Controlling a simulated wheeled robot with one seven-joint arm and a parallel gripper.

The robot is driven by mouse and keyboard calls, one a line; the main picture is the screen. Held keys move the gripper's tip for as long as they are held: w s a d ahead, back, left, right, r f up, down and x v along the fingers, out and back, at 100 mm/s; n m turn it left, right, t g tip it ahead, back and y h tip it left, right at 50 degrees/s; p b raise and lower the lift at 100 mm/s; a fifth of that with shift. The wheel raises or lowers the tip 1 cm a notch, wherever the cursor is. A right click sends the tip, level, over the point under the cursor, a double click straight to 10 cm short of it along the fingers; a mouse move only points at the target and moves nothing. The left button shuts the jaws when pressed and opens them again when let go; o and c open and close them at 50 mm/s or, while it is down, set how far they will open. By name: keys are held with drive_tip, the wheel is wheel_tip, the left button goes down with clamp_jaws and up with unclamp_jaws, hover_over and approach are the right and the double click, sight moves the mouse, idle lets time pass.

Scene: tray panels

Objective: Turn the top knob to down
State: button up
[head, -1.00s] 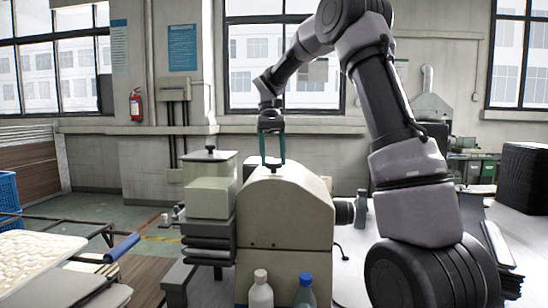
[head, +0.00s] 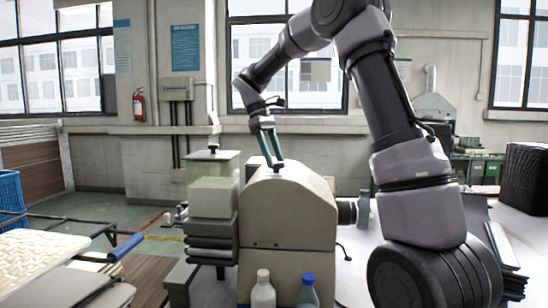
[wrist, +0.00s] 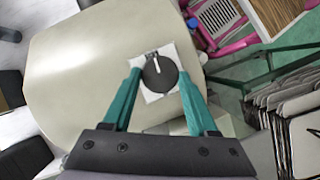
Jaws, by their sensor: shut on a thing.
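The top knob (wrist: 159,72) is a round black dial with a white pointer line on a white square plate (wrist: 151,97). In the wrist view its pointer points toward the top of the picture, slightly left. It sits on the rounded top of the beige machine (head: 288,225); in the head view the knob is small and partly hidden at the fingertips. My gripper (wrist: 159,70) has one green finger on each side of the knob and is shut on it. In the head view my gripper (head: 273,166) comes down onto the machine top, leaning from the upper left.
A clear box (head: 213,178) on dark stacked plates stands left of the machine. A white bottle (head: 262,292) and a blue-capped bottle (head: 307,293) stand in front. A cart with a blue handle (head: 126,246) is at left.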

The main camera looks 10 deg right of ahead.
drive_tip(key=shift+n, duration=0.6)
drive_tip(key=o, duration=1.4)
drive_tip(key=shift+v, duration=5.35)
drive_tip(key=shift+s+a, duration=0.1)
